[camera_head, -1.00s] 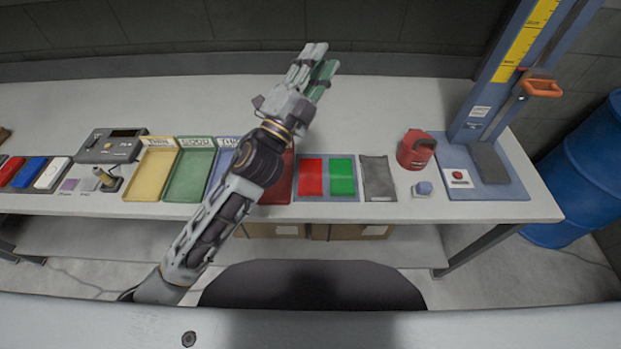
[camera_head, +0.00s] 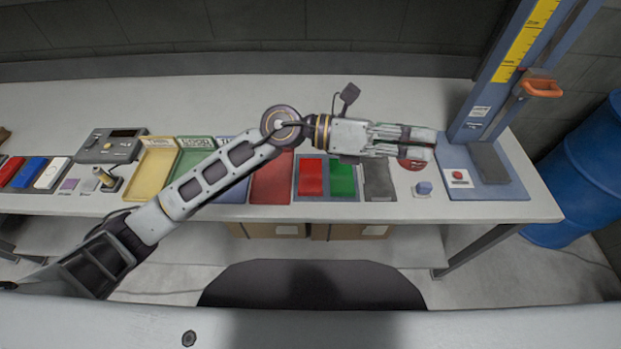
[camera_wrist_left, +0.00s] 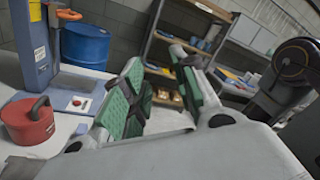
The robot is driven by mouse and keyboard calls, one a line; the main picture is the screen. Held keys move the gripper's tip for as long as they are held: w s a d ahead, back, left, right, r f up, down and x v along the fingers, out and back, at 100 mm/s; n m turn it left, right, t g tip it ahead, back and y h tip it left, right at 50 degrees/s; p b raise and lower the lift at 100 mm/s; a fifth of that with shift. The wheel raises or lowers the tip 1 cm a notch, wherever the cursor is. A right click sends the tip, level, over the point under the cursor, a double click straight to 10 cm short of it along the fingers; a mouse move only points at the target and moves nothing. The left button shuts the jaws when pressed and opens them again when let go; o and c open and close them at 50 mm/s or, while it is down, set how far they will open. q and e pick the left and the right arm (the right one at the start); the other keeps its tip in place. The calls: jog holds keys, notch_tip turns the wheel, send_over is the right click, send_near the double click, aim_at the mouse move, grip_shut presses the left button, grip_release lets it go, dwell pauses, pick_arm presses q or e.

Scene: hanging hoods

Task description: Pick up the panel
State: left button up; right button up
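I cannot tell which flat piece is the panel. A dark grey flat piece (camera_head: 379,187) lies on the table, partly covered by my left gripper. A red piece (camera_head: 311,178) and a green piece (camera_head: 342,180) lie side by side on a blue-grey mat (camera_head: 326,198) to its left. My left gripper (camera_head: 432,145) stretches to the right above the table, over the grey piece and the red can. In the left wrist view its green-padded fingers (camera_wrist_left: 158,95) are apart with nothing between them. My right gripper is not in view.
The red can (camera_head: 412,164) is mostly hidden under the fingers; its handle shows in the left wrist view. A blue stand (camera_head: 505,188) with a tall post is at the right. Coloured trays (camera_head: 154,172) line the left. The table's back is clear.

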pick_arm(q)
jog(key=w+a+f+m+y, duration=0.2)
jog(key=a+f+m+y, duration=0.35)
jog(key=f+y, duration=0.65)
jog(key=w+a+f+t+y, duration=0.1)
jog(key=w+a+f+y, duration=0.1)
jog(key=a, duration=0.5)
jog(key=w+a+f+t+y, duration=0.1)
jog(key=w+a+f+y, duration=0.1)
jog(key=w+a, duration=0.4)
jog(key=shift+a+f+t+y, duration=0.4)
jog(key=shift+a+f, duration=0.25)
jog(key=shift+f, duration=0.25)
jog(key=shift+w, duration=0.1)
jog(key=shift+d+f+p, duration=0.2)
jog(key=shift+f, duration=1.25)
jog(key=shift+d+f+p, duration=0.2)
jog(key=shift+f, duration=1.2)
jog(key=shift+d+f+p, duration=0.2)
jog(key=shift+f, duration=1.25)
jog(key=shift+f, duration=0.1)
